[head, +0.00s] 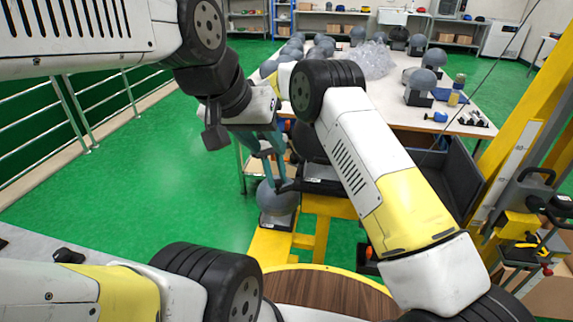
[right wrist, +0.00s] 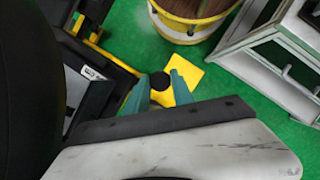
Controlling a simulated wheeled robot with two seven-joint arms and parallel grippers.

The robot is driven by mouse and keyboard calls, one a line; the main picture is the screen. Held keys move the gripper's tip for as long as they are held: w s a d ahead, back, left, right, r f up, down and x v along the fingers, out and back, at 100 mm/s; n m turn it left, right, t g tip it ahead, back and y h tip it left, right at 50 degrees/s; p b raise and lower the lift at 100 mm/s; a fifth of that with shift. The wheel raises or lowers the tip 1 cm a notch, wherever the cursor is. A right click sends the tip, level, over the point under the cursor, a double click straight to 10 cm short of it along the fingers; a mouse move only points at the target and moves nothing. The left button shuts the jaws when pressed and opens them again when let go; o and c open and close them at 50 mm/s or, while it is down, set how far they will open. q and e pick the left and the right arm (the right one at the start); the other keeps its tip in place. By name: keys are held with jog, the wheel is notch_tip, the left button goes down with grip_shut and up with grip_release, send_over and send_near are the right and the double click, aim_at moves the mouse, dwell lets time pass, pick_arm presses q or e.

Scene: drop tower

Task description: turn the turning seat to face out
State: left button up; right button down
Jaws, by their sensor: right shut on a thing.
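A dark seat (head: 452,178) stands right of centre in the head view, beside the yellow tower and partly hidden by my right arm. Black parts with yellow edges show at the left of the right wrist view (right wrist: 95,72). My right gripper (right wrist: 160,90) is shut on a small black knob (right wrist: 160,80), with a yellow plate below it. I cannot tell how the knob joins the seat.
A grey dome (head: 278,198) on a dark base sits near the yellow frame (head: 314,204). A wood-topped round platform (head: 325,291) is close in front. A white table (head: 452,112) with several grey domes is behind; the yellow tower (head: 513,135) is right. Green floor is clear at left.

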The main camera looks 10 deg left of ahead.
jog(key=shift+w+a, duration=0.15)
jog(key=c, duration=1.1)
grip_release()
jog(key=shift+r, duration=0.1)
jog(key=v, duration=0.7)
jog(key=shift+a+r, duration=0.1)
jog(key=shift+r, duration=0.25)
